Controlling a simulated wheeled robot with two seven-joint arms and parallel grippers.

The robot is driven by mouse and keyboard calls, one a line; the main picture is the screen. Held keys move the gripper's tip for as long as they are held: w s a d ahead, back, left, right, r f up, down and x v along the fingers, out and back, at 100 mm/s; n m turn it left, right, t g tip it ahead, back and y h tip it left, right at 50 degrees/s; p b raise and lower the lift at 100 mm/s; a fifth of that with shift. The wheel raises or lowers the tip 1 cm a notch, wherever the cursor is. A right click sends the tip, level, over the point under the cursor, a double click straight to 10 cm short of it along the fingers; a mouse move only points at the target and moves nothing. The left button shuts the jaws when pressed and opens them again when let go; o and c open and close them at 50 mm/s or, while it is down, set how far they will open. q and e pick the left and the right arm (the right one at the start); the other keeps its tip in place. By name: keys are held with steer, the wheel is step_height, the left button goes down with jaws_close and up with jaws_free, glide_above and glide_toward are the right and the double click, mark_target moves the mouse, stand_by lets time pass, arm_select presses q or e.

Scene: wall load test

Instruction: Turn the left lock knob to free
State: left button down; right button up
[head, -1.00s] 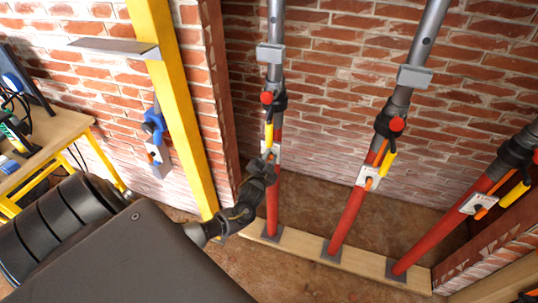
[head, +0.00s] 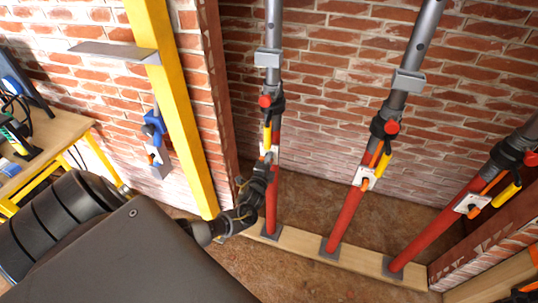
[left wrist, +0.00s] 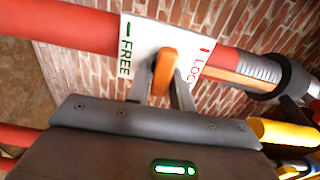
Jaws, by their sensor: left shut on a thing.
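The left prop (head: 271,205) is a red tube with a grey upper tube, standing on a wooden sole board. Its white lock plate (left wrist: 138,42) reads FREE on the left and LOCK, partly hidden, on the right. The orange lock knob (left wrist: 164,70) sits on the plate between the two marks, nearly upright in the left wrist view. My left gripper (left wrist: 161,88) is shut on this knob, a finger on each side. In the head view the left gripper (head: 265,166) reaches the left prop's plate from below and hides most of it. My right gripper is out of view.
A middle prop (head: 346,220) and a right prop (head: 437,225) stand to the right with similar plates. A yellow post (head: 172,100) with a grey shelf (head: 115,49) stands left of the left prop. A workbench (head: 50,140) is at the far left. Brick wall stands behind.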

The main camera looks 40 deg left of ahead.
arm_select(q)
steer(key=shift+m, duration=0.3)
steer(key=c, duration=1.4)
jaws_free()
steer(key=shift+o, duration=0.2)
steer(key=v, duration=1.1)
